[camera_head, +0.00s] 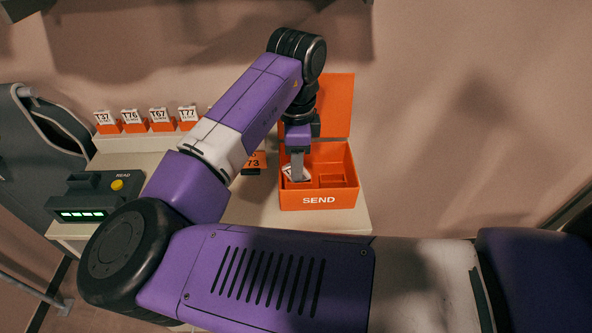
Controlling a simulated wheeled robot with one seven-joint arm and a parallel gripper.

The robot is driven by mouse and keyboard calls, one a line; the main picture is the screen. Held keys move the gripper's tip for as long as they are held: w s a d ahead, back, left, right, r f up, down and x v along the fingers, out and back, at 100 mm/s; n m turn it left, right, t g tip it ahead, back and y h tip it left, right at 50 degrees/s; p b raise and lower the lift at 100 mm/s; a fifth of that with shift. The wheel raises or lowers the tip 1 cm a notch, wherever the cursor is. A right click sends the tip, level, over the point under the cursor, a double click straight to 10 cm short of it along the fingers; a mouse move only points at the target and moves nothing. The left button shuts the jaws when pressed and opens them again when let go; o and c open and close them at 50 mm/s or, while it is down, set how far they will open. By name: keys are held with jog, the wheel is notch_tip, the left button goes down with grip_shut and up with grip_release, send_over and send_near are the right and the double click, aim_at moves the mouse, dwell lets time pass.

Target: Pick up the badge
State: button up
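My gripper (297,176) points down into the left part of the open orange box marked SEND (319,200). A white card with dark marks (289,173), which looks like a badge, is tilted at the fingertips inside the box. I cannot tell whether the fingers grip it or only touch it. White badges marked T37 (103,118), T76 (129,117), T67 (159,115) and T77 (188,113) stand in orange holders along the back left. My arm hides whatever is right of T77.
An orange plate ending in 73 (257,160) shows partly behind my arm, left of the box. The box's orange lid (337,105) stands open behind it. A dark READ device (92,198) with green lights and a yellow button sits at the left of the pale table (245,207).

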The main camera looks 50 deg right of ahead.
jog(key=shift+f, duration=0.25)
grip_shut()
notch_tip(320, 180, up, 10)
jog(key=shift+r, duration=0.1)
dwell(0.5)
